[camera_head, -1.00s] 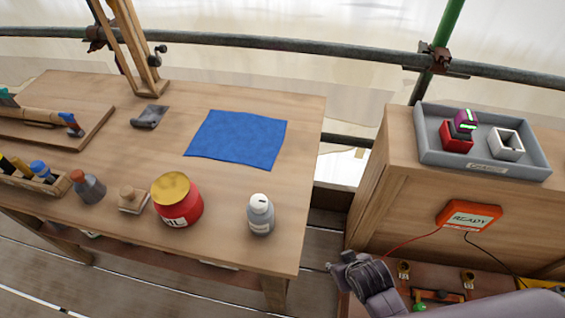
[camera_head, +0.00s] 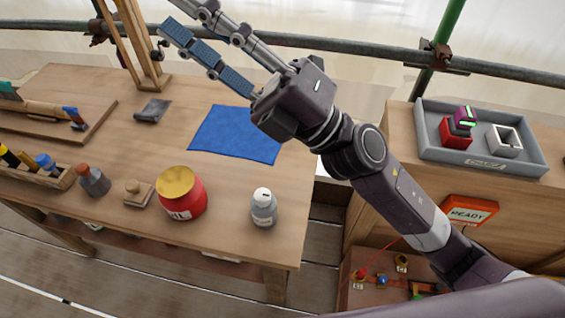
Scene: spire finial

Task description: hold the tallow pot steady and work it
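The red pot (camera_head: 181,197) with a gold lid (camera_head: 175,182) stands upright near the front edge of the wooden table. Its lid is on, and its white label is only partly readable. I take it to be the tallow pot. My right arm reaches in from the lower right, across the table. My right gripper (camera_head: 187,17) is at the top of the view, beyond the blue cloth, with its two fingers apart and nothing seen between them. One fingertip is cut off by the top edge. It is well away from the pot. My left gripper is not in view.
A grey bottle (camera_head: 264,208) stands right of the pot; a wooden stamp-like block (camera_head: 137,193) and a brown-capped bottle (camera_head: 93,181) stand left. A blue cloth (camera_head: 236,136) lies behind. A grey tray (camera_head: 482,168) sits on the right cabinet above an orange "READY" box (camera_head: 469,211).

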